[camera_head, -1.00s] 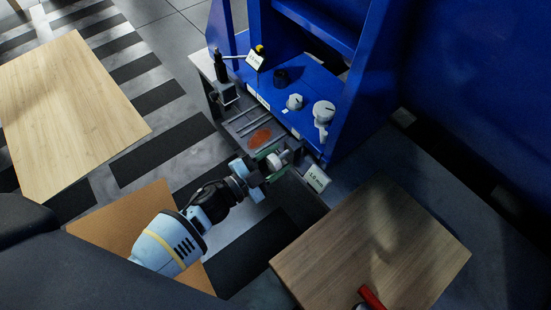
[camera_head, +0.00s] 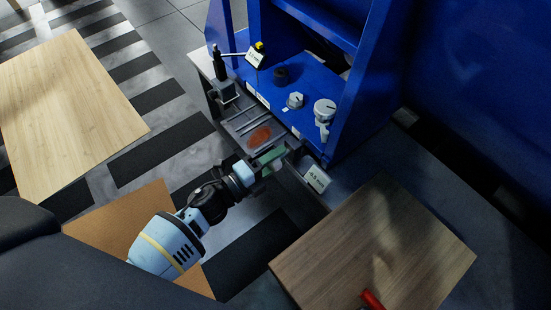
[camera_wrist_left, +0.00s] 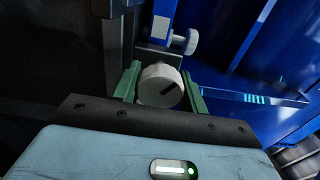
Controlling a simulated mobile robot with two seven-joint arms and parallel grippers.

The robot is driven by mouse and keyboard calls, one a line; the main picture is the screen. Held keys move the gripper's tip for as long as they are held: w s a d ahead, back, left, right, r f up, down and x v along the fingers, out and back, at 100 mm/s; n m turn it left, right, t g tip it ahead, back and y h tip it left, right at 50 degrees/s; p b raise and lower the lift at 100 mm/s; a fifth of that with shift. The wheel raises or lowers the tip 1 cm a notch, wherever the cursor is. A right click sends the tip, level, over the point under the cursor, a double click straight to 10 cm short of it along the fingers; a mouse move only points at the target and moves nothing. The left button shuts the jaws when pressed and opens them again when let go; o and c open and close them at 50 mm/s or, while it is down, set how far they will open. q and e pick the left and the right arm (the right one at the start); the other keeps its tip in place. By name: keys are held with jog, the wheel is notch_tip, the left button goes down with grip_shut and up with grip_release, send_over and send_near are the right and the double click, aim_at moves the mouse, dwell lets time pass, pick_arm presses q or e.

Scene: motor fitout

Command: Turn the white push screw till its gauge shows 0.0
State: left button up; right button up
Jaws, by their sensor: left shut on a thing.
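The white push screw (camera_wrist_left: 160,86) shows in the left wrist view as a round white knob with a dark slot-like mark that slants. My left gripper (camera_wrist_left: 160,90) is shut on it, one green finger on each side. In the head view my left gripper (camera_head: 272,159) is at the front edge of the blue machine and hides most of the screw. The gauge (camera_head: 316,179) is a white tag right of the gripper; its small print seems to read -0.5 mm. My right gripper is not in view.
Two white knobs (camera_head: 295,100) (camera_head: 325,110) stand on the blue machine (camera_head: 350,120). A second tag (camera_head: 256,58) and a black-handled lever (camera_head: 218,62) are at its left. A wooden table (camera_head: 380,240) with a red object (camera_head: 372,300) is at the lower right.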

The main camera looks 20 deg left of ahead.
pick_arm(q)
jog(key=shift+f+m, duration=0.1)
jog(key=shift+m, duration=0.8)
jog(key=m+b, duration=0.1)
jog(key=m, duration=0.2)
jog(key=shift+m+b, duration=0.35)
jog(key=shift+m, duration=0.05)
jog(key=m+b, duration=0.1)
jog(key=m, duration=0.2)
jog(key=shift+m, duration=0.3)
jog(key=shift+m+b, duration=0.45)
jog(key=shift+m, duration=0.15)
jog(key=shift+m, duration=0.3)
jog(key=o, duration=1)
